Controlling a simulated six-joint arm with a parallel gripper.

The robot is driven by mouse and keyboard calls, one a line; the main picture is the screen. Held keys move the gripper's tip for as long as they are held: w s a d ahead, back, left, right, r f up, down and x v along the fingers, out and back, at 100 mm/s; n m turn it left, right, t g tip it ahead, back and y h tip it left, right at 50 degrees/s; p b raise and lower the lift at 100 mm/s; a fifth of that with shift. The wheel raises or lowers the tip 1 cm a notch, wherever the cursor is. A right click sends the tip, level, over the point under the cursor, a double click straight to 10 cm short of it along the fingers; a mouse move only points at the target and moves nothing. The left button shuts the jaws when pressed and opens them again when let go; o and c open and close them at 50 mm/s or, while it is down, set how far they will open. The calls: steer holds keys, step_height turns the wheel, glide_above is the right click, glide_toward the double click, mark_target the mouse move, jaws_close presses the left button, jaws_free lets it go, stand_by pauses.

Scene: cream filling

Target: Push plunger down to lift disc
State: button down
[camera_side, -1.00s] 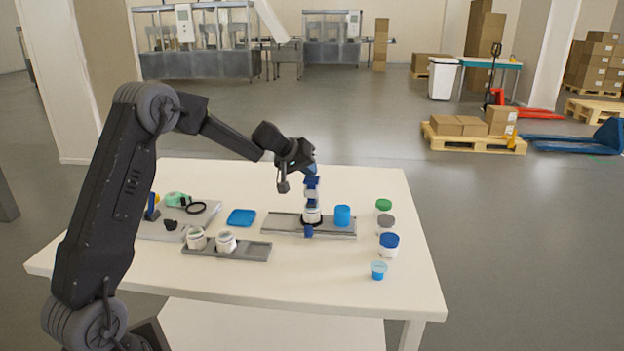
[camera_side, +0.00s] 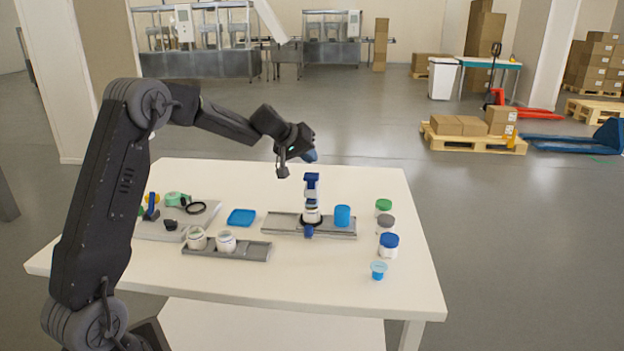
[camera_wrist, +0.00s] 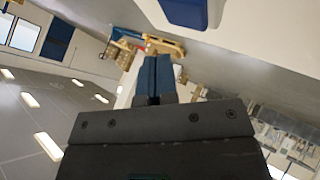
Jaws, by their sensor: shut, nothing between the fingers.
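The blue-and-white filling device (camera_side: 311,205) stands upright on a grey rail plate. Its blue plunger top (camera_side: 312,178) is the highest part. My gripper (camera_side: 309,156) is above the device, apart from it, with a clear gap to the plunger top. In the wrist view my blue fingers (camera_wrist: 157,72) are pressed together with nothing between them. A blue part (camera_wrist: 192,10), probably the plunger top, shows at the upper edge of that view. I cannot make out the disc in either view.
The grey rail plate (camera_side: 280,225) also bears a blue cup (camera_side: 342,216). Lidded jars (camera_side: 388,245) and a small blue cup (camera_side: 378,270) stand to the right. A grey tray (camera_side: 255,251) holds two white jars. A blue square lid (camera_side: 241,217) lies left of the device.

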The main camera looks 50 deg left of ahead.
step_height(320, 180, up, 4)
steer(key=shift+r, duration=0.2)
stand_by(0.7)
steer(key=s+d+r+m+g+h, duration=0.1)
steer(key=s+d+r+m, duration=0.1)
steer(key=s+d, duration=0.65)
steer(key=s+d+r+m+g, duration=0.1)
steer(key=s+d+r+m, duration=0.2)
steer(key=s+d, duration=0.6)
steer(key=s+d+f+m, duration=0.1)
steer(key=s+d+f, duration=0.2)
steer(key=s, duration=0.6)
steer(key=s+d+f+m+g+y, duration=0.1)
steer(key=s+d+f+m, duration=0.1)
steer(key=s, duration=0.8)
steer(key=shift+d+f+g, duration=0.3)
steer(key=shift+d+f, duration=0.55)
steer(key=shift+d, duration=0.3)
